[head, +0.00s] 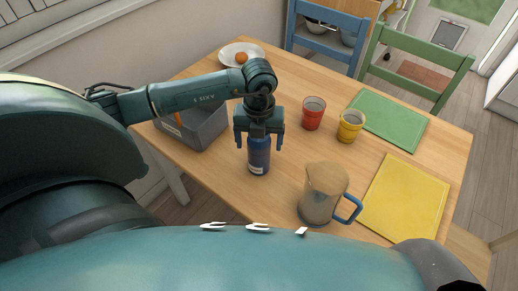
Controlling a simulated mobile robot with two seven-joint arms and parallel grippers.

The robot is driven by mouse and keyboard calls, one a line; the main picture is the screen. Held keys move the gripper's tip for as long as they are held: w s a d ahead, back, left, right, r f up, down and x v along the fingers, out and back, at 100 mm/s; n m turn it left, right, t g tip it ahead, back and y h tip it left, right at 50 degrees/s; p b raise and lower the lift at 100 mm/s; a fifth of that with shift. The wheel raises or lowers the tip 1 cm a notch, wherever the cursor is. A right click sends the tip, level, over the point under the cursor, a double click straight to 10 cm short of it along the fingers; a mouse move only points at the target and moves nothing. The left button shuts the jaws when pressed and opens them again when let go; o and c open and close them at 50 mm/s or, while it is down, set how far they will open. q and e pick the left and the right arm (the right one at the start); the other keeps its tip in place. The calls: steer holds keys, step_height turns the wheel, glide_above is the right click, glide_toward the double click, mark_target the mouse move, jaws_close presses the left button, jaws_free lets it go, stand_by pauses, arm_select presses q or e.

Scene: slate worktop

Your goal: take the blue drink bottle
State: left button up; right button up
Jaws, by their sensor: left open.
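The blue drink bottle (259,159) stands upright on the wooden table, with a pale label patch low on its side. My left gripper (259,143) points down over the bottle's top. Its two fingers are open, one on each side of the upper bottle, and the gripper body hides the bottle's cap. I cannot tell whether the fingers touch it. My right gripper is not in view.
A grey bin (203,132) stands left of the bottle. A jug (322,193) with a blue handle is at right front. A red cup (313,113), yellow cup (350,125), green mat (395,120), yellow mat (405,198) and plate (229,52) also occupy the table.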

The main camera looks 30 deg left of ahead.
arm_select(q)
steer(key=shift+f, duration=0.3)
steer(key=shift+c, duration=0.4)
steer(key=c, duration=1.2)
